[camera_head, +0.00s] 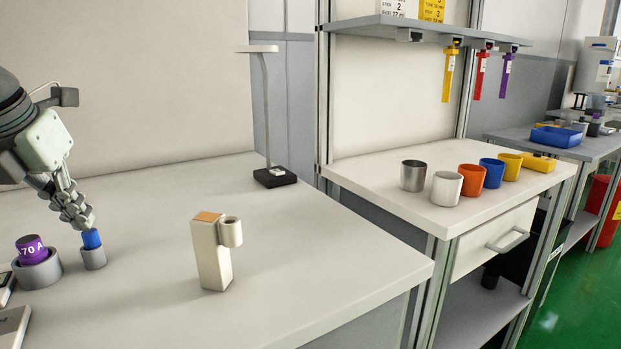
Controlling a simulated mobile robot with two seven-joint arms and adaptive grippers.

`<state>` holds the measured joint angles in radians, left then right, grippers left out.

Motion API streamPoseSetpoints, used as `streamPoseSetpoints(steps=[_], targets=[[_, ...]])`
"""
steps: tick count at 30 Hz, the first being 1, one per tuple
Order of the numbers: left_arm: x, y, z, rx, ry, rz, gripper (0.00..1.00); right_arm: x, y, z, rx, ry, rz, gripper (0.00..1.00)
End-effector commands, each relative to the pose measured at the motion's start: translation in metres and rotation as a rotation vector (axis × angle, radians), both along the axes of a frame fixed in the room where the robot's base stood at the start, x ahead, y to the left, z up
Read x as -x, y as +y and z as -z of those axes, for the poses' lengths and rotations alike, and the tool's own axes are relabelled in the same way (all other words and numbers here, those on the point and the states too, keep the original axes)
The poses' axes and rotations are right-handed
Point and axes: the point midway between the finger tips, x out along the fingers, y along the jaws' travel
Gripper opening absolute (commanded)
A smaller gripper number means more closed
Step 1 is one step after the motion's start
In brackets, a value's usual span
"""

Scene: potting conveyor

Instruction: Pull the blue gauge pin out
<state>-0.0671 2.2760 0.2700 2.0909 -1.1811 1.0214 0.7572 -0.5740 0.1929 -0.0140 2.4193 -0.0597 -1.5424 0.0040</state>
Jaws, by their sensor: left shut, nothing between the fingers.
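The blue gauge pin (91,239) stands upright in a small grey round holder (94,259) on the left of the white table. Only its blue upper part shows; the rest is hidden in the holder. My left gripper (86,224) comes down from the upper left, with its fingertips just above the top of the pin. Its fingers are closed together and hold nothing. Whether the fingertips touch the pin I cannot tell. My right gripper is not in view.
A beige block (211,256) with a side tube stands mid-table. A lamp stand (274,177) is behind. The table between pin and block is clear.

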Motion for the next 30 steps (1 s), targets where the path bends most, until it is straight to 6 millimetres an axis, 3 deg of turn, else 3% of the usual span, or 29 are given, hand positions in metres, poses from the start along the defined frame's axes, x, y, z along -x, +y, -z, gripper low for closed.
streamPoseSetpoints(steps=[21, 30], targets=[[0.0, 0.0, -0.027, 0.0, -0.002, 0.0, 0.0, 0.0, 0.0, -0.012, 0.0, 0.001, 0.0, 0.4], [0.0, 0.0, -0.03, -0.001, -0.002, 0.001, 0.0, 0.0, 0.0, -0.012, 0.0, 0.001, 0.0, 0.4]])
